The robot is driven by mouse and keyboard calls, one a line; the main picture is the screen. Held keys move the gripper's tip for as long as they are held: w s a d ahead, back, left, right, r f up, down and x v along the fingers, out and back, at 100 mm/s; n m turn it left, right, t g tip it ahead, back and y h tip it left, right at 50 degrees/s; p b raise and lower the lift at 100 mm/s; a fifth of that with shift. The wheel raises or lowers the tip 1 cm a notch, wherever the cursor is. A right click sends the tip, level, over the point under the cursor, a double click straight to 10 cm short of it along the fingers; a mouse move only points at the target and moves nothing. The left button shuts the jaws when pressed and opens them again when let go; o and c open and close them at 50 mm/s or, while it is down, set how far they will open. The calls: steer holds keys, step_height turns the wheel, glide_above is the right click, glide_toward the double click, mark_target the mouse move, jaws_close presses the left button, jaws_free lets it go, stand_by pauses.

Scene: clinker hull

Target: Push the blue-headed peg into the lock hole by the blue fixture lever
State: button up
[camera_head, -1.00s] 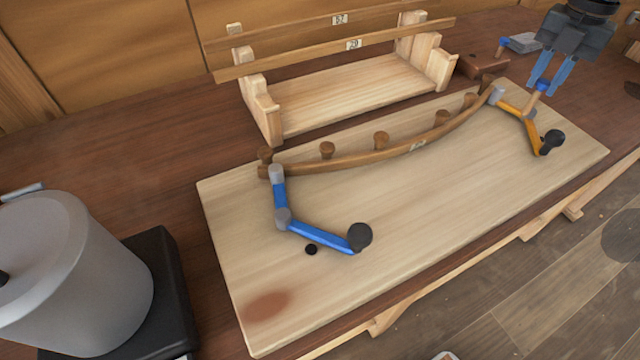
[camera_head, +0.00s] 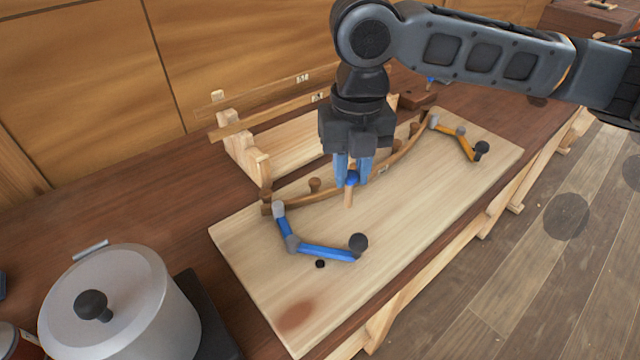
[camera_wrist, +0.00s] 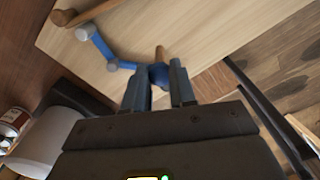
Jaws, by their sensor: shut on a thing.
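My gripper (camera_head: 353,180) is shut on the blue-headed peg (camera_head: 349,194). The peg hangs with its wooden shaft pointing down, above the middle of the board (camera_head: 430,190). The peg also shows between the fingers in the wrist view (camera_wrist: 159,72). The blue fixture lever (camera_head: 325,253) lies on the board to the lower left of my gripper, with a grey joint and a black knob at its end. The dark lock hole (camera_head: 320,264) is just below the lever's lower arm, and nothing is in it. The hole cannot be made out in the wrist view.
A curved wooden strip (camera_head: 397,160) with several wooden pegs runs along the board. The orange lever (camera_head: 466,145) is at its far end. A wooden rack (camera_head: 256,158) stands behind. A grey pot (camera_head: 135,310) stands front left. The board's front left is clear.

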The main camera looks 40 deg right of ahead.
steer(key=s+a+n+p, duration=0.1)
steer(key=s+a+n, duration=0.2)
steer(key=a, duration=0.6)
steer(key=shift+d+f+b, duration=0.15)
steer(key=shift+f+b, duration=1)
steer(key=shift+f, duration=0.05)
steer(key=shift+d+f+b, duration=0.1)
steer(key=shift+f+b, duration=1)
steer(key=shift+f, duration=0.1)
steer(key=shift+f, duration=0.25)
steer(key=shift+f+b, duration=0.25)
steer(key=shift+b, duration=0.1)
steer(key=shift+f+b, duration=0.7)
steer(key=shift+f, duration=0.2)
steer(key=o, duration=1)
